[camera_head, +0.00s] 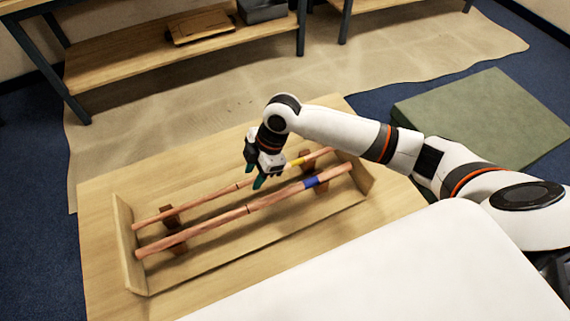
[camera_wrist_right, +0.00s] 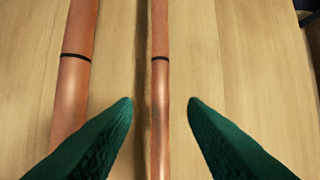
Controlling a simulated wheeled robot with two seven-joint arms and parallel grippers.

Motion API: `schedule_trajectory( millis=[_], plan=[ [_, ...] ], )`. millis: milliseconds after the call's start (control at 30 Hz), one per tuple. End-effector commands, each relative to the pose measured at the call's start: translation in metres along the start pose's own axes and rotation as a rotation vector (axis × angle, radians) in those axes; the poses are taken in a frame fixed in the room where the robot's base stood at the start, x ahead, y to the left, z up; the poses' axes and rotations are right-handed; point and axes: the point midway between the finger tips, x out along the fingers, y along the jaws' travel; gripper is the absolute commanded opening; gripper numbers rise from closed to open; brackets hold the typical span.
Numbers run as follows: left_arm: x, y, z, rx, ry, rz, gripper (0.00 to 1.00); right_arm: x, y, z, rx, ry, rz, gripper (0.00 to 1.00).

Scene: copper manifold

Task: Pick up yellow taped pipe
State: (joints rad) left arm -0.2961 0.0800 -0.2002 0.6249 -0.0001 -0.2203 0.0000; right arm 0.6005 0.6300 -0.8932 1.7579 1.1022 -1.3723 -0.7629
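The yellow taped pipe (camera_head: 205,198) is a thin copper pipe, the farther of two lying on wooden supports in a shallow wooden tray. Its yellow tape (camera_head: 297,163) shows to the right of my right gripper (camera_head: 255,175). In the right wrist view the thin pipe (camera_wrist_right: 160,80), with a dark band, runs between the two green fingertips of this gripper (camera_wrist_right: 160,103). The gripper is open, with a gap on both sides of the pipe. I cannot tell whether the fingertips are above the pipe or down beside it. My left gripper is not in view.
A thicker copper pipe (camera_head: 200,228) with blue tape (camera_head: 312,182) lies nearer, roughly parallel; it is left in the wrist view (camera_wrist_right: 72,85). The tray (camera_head: 125,245) has raised ends and sits on a wooden table (camera_head: 100,290). A bench (camera_head: 110,75) stands behind.

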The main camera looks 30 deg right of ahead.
Motion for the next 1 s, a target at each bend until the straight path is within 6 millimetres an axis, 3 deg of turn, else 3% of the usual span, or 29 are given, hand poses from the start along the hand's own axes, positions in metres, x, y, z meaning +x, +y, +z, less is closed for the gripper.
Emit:
schedule_trajectory(
  millis=[200, 433, 1000],
  plan=[
    [0.0001, -0.0002, -0.0013, 0.000, 0.002, 0.000, 0.33, 0.0024, 0.0000, -0.0002, -0.001, 0.000, -0.001, 0.39],
    [0.0000, -0.0007, -0.0051, 0.000, 0.008, -0.001, 0.33, 0.0021, 0.0000, -0.0002, 0.000, 0.000, 0.000, 0.01],
    [0.0000, -0.0009, -0.0061, 0.000, 0.010, -0.001, 0.33, 0.0018, -0.0001, -0.0001, 0.000, 0.000, -0.001, 0.00]
  ],
)
